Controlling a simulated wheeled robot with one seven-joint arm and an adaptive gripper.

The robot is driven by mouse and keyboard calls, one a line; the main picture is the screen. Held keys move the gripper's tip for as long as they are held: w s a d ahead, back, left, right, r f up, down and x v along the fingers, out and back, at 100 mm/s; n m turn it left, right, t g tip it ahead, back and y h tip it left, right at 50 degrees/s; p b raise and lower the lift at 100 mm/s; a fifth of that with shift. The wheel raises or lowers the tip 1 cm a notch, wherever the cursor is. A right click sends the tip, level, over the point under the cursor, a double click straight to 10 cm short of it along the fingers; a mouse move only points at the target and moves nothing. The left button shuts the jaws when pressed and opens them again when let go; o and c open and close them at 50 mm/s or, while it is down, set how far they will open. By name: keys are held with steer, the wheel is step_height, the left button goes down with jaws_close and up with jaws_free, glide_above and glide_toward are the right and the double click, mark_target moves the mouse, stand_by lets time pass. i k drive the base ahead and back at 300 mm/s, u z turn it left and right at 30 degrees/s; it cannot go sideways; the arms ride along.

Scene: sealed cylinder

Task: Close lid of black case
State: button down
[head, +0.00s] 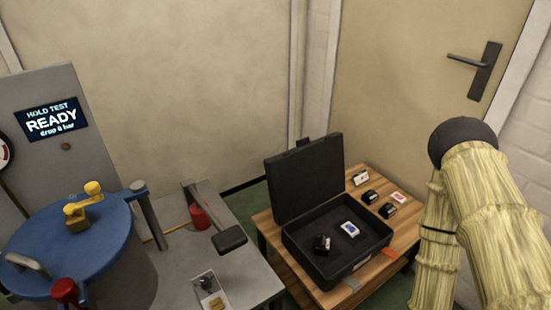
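The black case (363,261) stands on a striped wooden table. Its lid (305,178) is open and stands up, leaning back a little, at the case's far left side. Inside the case are a small black object (321,244) and a white card-like piece with a blue mark (349,229). My arm, in a pale straw-coloured cover, fills the right edge of the head view, to the right of the case and apart from it. My gripper is not visible, so its state is hidden.
On the wooden table (408,237), small black items (370,197) and cards (398,197) lie behind the case. A grey bench (255,281) with a hammer-like tool (229,239) and red can (199,217) stands left. A blue-lidded cylinder (85,250) is far left. A door is behind.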

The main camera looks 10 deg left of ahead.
mark_target(301, 179)
steer(key=k, duration=0.3)
steer(key=z, duration=1.1)
steer(key=i, duration=0.8)
steer(key=u, duration=2.35)
